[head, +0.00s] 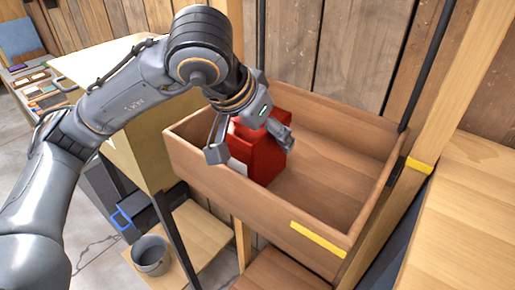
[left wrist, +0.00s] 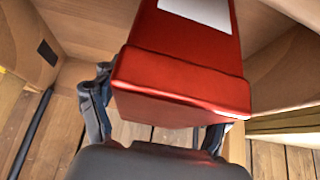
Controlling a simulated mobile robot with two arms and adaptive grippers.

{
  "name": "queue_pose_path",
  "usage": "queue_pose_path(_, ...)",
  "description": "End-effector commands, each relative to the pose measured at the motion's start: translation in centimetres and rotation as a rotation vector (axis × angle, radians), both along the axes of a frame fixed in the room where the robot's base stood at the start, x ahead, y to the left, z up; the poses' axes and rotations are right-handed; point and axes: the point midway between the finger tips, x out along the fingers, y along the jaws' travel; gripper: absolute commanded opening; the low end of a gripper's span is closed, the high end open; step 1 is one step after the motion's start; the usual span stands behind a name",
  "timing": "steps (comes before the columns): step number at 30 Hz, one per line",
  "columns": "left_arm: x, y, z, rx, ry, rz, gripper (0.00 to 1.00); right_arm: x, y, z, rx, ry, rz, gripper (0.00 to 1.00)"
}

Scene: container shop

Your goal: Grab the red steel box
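The red steel box (head: 262,158) stands in the left end of a wooden crate-like shelf in the head view, with a white label on its side. My left gripper (head: 250,146) is over the box from above, its fingers spread to either side of it. In the left wrist view the red box (left wrist: 180,85) fills the upper middle. The left gripper (left wrist: 155,118) shows one dark finger beside the box's left edge and the other partly hidden by its right edge. I see no clear grip on the box. My right gripper is in neither view.
The wooden bin (head: 335,205) has raised walls around the box and free floor to its right. A black post (head: 425,75) rises at its right corner. A grey bucket (head: 151,255) stands lower left. A wooden counter (head: 455,225) lies to the right.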

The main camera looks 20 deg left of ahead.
Motion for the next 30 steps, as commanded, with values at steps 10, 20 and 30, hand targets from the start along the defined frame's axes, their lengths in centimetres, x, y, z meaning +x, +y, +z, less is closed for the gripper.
queue_pose_path(10,0.0,0.0,0.1,-0.002,-0.003,0.001,0.04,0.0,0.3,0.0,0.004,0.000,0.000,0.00)
queue_pose_path(20,0.1,0.0,0.7,-0.002,-0.003,0.002,0.00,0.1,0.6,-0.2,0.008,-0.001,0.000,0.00)
queue_pose_path(30,0.0,0.0,5.6,-0.004,-0.007,0.002,0.00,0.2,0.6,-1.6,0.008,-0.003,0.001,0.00)
